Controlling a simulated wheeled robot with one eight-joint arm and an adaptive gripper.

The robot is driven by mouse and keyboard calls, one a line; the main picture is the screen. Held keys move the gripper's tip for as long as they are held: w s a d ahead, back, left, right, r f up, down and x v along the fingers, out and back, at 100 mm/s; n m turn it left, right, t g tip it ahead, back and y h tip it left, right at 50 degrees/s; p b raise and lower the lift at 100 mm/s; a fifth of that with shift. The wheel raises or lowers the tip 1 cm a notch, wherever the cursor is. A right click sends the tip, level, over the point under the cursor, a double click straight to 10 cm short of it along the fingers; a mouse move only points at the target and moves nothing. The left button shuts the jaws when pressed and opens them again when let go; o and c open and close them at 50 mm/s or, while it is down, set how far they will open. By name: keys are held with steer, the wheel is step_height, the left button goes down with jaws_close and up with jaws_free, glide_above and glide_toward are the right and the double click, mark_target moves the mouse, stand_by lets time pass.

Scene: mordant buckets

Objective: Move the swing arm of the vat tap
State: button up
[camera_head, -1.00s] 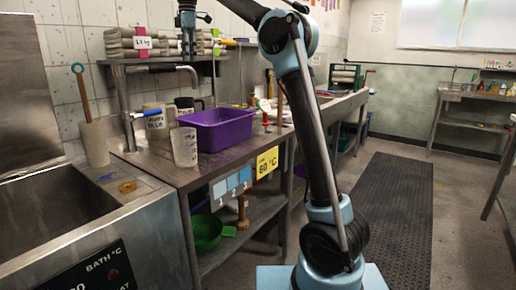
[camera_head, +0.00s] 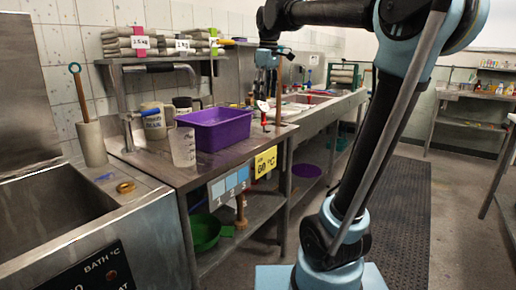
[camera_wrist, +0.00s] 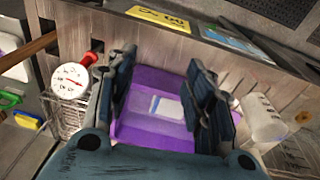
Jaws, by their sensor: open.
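The vat tap's swing arm (camera_head: 176,67) is a metal spout with a black sleeve, running rightward from an upright post and bending down at its end. It is just below the shelf, at the counter's back left. A blue lever (camera_head: 132,115) shows low on the post. My gripper (camera_head: 268,75) is well to the right of the swing arm, above the counter past the purple tub (camera_head: 222,128). In the wrist view my gripper (camera_wrist: 165,95) is open and empty, its fingers apart over the tub. The swing arm does not show in the wrist view.
A clear beaker (camera_head: 183,147) and white jugs (camera_head: 153,122) stand near the tap. A dial thermometer (camera_wrist: 70,81) and a wooden stick (camera_head: 279,92) are right of the tub. A shelf (camera_head: 120,60) with folded cloth is above the tap; a sink (camera_head: 45,210) is left.

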steer(key=s+d+f+m, duration=0.3)
steer(key=s+d+f, duration=0.2)
steer(key=s+f, duration=0.3)
steer(key=s+d+f+m, duration=0.4)
steer(key=s+d+f, duration=0.2)
steer(key=f, duration=0.9)
steer(key=s+d+f+m, duration=0.4)
steer(key=s+d+f, duration=0.2)
steer(key=s+f, duration=0.4)
step_height(320, 180, down, 2)
steer(key=shift+s+t+h, duration=0.25)
steer(key=shift+t+h, duration=0.05)
steer(key=shift+t, duration=0.1)
